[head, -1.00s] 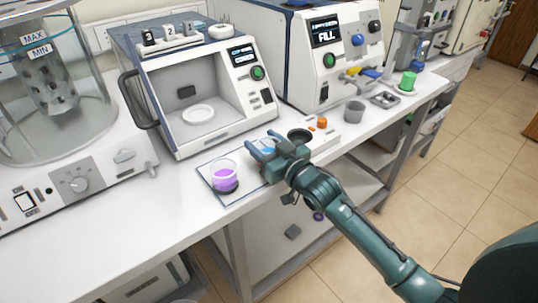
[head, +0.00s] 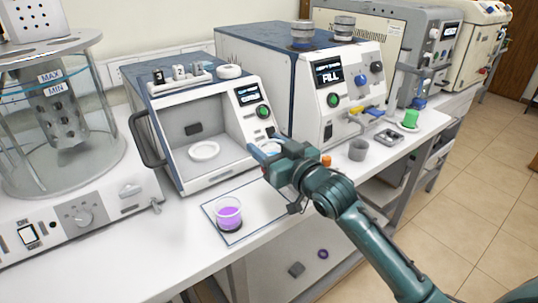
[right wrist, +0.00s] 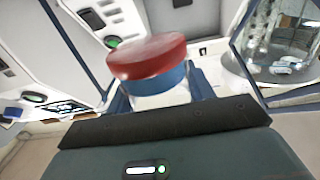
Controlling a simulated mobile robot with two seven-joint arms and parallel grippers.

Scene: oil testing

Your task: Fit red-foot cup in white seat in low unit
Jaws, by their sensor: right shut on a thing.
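The red-foot cup shows in the right wrist view as a red round foot (right wrist: 148,56) with a blue band beneath it. My right gripper (head: 266,157) is shut on this cup and holds it raised near the front right corner of the low unit (head: 167,108). The white seat (head: 204,151) is a round ring on the floor inside the open-fronted low unit. It looks empty. My left gripper is out of view.
A cup of purple liquid (head: 229,212) stands on the outlined mat (head: 262,200), below and left of my gripper. The low unit's handle (head: 142,135) juts out at left. A grey cup (head: 358,150) and green-topped piece (head: 411,118) stand at right.

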